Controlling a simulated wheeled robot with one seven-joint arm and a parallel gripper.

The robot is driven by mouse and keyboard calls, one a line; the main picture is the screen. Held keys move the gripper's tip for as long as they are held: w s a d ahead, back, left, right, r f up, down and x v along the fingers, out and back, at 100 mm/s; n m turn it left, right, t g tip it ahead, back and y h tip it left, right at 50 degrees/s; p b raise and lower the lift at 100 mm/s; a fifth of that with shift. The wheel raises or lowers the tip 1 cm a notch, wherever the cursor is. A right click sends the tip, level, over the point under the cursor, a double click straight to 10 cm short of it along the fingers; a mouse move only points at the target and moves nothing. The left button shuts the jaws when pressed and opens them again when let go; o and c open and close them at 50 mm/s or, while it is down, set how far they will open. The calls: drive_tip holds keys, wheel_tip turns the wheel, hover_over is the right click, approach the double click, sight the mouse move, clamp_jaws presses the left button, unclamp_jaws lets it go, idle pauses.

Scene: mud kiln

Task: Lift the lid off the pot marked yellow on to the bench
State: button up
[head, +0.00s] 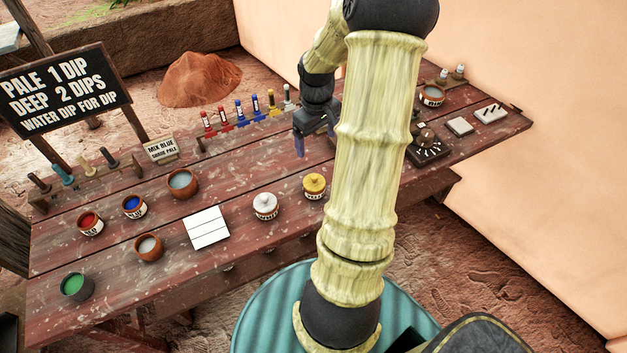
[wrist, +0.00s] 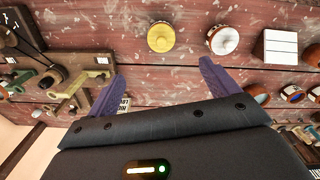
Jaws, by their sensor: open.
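The pot marked yellow (head: 315,192) stands upright on the bench (head: 235,255), with its round yellow knobbed lid (head: 315,181) on it. In the wrist view the yellow lid (wrist: 161,38) shows from above, past the fingertips and between their lines. My gripper (wrist: 160,80) is open with nothing between its two purple fingers. In the head view my gripper (head: 306,146) hangs above the bench, behind the yellow pot and partly hidden by my arm. It is apart from the lid.
A white-lidded pot (head: 265,208) stands close left of the yellow one. A white tile (head: 207,227) lies further left, near open paint pots. Several coloured tools (head: 240,112) stand in a rack behind. Bare planks lie in front of the lidded pots.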

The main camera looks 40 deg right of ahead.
hover_over(314, 175)
drive_tip(key=f, duration=0.7)
drive_tip(key=s+f, duration=0.1)
drive_tip(key=f, duration=0.3)
drive_tip(key=shift+p, duration=0.4)
drive_tip(key=shift+w+f, duration=0.15)
drive_tip(key=shift+f, duration=0.1)
drive_tip(key=shift+w+f+p, duration=0.2)
drive_tip(key=shift+f+p, duration=0.1)
drive_tip(key=shift+f, duration=1)
drive_tip(key=shift+w+f+p, duration=0.15)
drive_tip(key=shift+f+p, duration=0.1)
drive_tip(key=shift+f, duration=1.05)
drive_tip(key=c, duration=1.1)
drive_tip(key=shift+o, duration=0.2)
